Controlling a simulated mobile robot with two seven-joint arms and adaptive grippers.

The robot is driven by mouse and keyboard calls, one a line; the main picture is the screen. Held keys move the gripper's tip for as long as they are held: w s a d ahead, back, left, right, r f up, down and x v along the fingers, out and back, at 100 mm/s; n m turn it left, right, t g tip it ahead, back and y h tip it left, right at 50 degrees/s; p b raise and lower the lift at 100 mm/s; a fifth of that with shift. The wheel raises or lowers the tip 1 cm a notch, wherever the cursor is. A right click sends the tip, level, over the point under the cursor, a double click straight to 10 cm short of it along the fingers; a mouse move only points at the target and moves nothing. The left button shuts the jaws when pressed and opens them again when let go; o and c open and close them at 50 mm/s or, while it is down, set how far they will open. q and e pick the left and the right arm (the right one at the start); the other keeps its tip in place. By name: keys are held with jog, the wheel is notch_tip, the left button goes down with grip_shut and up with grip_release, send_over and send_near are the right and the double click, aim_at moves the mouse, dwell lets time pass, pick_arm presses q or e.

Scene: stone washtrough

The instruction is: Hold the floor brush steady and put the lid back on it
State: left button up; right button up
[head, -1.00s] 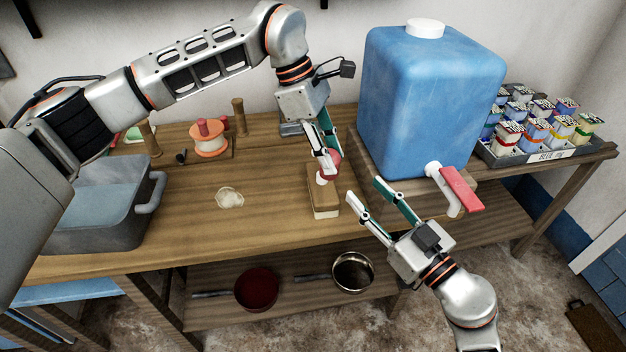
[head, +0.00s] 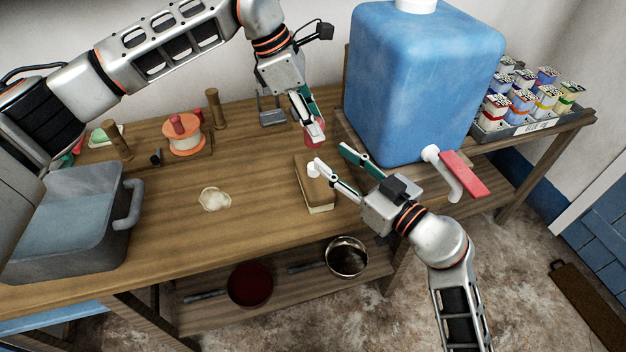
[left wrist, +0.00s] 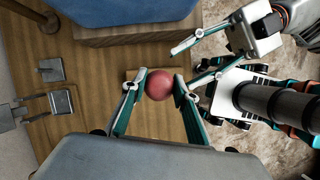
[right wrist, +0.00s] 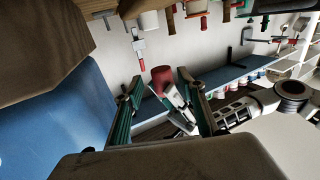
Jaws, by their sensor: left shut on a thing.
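The floor brush (head: 318,192), a wooden block with pale bristles, lies on the bench and also shows behind the lid in the left wrist view (left wrist: 160,118). A white piece (head: 313,169) shows at its top, by a right fingertip; I cannot tell whether they touch. My left gripper (head: 311,128) is shut on the round red lid (head: 313,140), held behind the brush's far end. The lid is between both fingers in the left wrist view (left wrist: 159,84). My right gripper (head: 331,158) is open, its fingers apart to the right of the brush.
A blue tank (head: 420,85) with a red-handled tap (head: 462,172) stands close behind my right gripper. A grey tub (head: 75,230) is at left, a thread spool (head: 184,138) at back left. A tray of ink jars (head: 525,125) is at right.

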send_near(313, 169)
jog(key=w, duration=0.1)
jog(key=w+a+f, duration=0.1)
jog(key=w, duration=0.1)
jog(key=shift+a, duration=0.15)
jog(key=x, duration=0.7)
jog(key=shift+w+a, duration=0.15)
jog(key=shift+a, duration=0.1)
jog(key=shift+c, duration=0.5)
grip_shut()
pick_arm(q)
jog(key=shift+w+a+f, duration=0.1)
jog(key=shift+w+f, duration=0.05)
jog(key=shift+f, duration=2.3)
